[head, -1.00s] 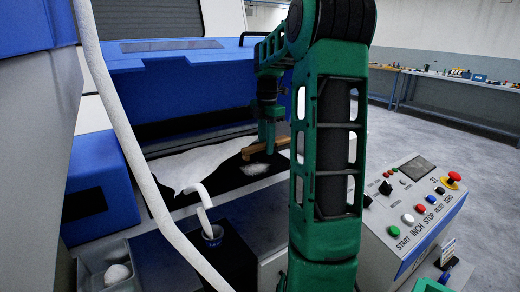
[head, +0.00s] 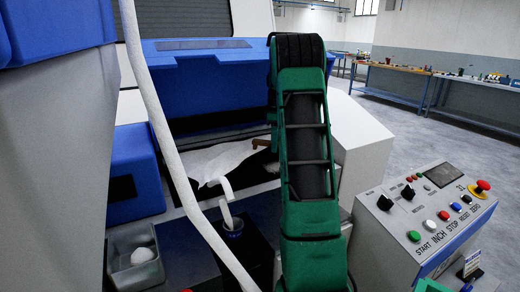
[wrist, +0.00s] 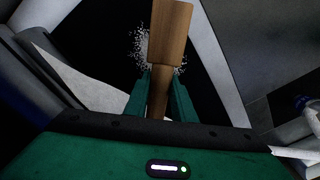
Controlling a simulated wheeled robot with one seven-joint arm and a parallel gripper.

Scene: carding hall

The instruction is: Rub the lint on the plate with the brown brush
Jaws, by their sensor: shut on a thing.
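The brown brush (wrist: 170,38) has a wooden block and a narrower round handle. My gripper (wrist: 161,82) is shut on the handle, one green finger on each side. In the head view my arm hides the gripper, and only a bit of the brush (head: 262,143) shows beside it. The black plate (wrist: 108,28) lies beyond the fingers in the wrist view. Pale speckled lint (wrist: 143,45) shows on it, partly behind the brush block. The lint also shows in the head view (head: 272,168). I cannot tell whether the brush touches it.
A white sheet (head: 205,160) lies left of the lint. A pale hose (head: 158,120) crosses in front. A cup (head: 232,229) with a white curved thing stands nearer, beside a grey bin (head: 118,270) holding a white lump. The control panel (head: 400,232) with several buttons is at right.

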